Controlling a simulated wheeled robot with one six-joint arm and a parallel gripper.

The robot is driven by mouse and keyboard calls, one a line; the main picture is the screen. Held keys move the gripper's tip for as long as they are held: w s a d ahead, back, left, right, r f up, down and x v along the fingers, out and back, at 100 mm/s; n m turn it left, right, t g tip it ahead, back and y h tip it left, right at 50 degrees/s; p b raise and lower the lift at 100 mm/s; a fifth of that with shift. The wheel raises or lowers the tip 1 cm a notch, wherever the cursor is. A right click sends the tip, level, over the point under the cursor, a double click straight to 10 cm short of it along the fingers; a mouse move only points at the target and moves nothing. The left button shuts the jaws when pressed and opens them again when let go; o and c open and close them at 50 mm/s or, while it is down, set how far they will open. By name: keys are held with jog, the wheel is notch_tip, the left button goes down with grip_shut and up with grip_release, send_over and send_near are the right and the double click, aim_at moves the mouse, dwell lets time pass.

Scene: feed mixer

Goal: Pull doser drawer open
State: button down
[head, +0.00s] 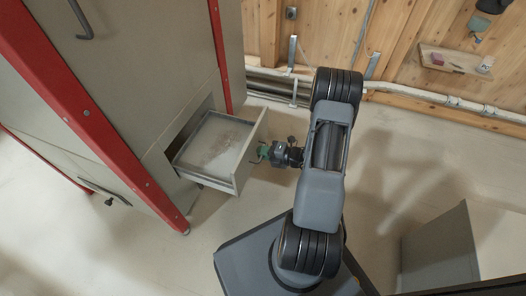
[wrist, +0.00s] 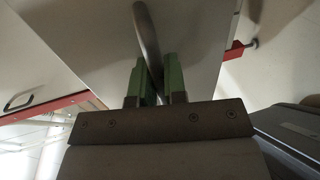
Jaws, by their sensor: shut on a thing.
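The doser drawer (head: 213,148) stands pulled out of the grey feed mixer cabinet (head: 150,85) in the head view. Its inside is shallow, with a pale dusty floor. My gripper (head: 264,152) is at the drawer's front panel. In the wrist view the drawer front (wrist: 195,40) fills the upper middle, and its curved metal handle (wrist: 147,40) runs down between the green fingertips of my gripper (wrist: 157,82). The gripper is shut on the handle. The lower end of the handle is hidden between the fingers.
Red frame posts (head: 75,90) edge the cabinet. A second handle (head: 105,193) sits lower left. Pipes (head: 275,85) run along the wooden wall behind. A grey box (head: 465,245) stands at lower right.

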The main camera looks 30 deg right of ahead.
jog(key=c, duration=1.2)
grip_release()
jog(key=shift+d, duration=0.1)
jog(key=p+v, duration=0.3)
jog(key=v, duration=1)
jog(key=shift+s+d+r+p, duration=0.1)
jog(key=shift+s+d+p, duration=0.05)
jog(key=shift+s+p, duration=0.2)
jog(key=shift+w, duration=0.1)
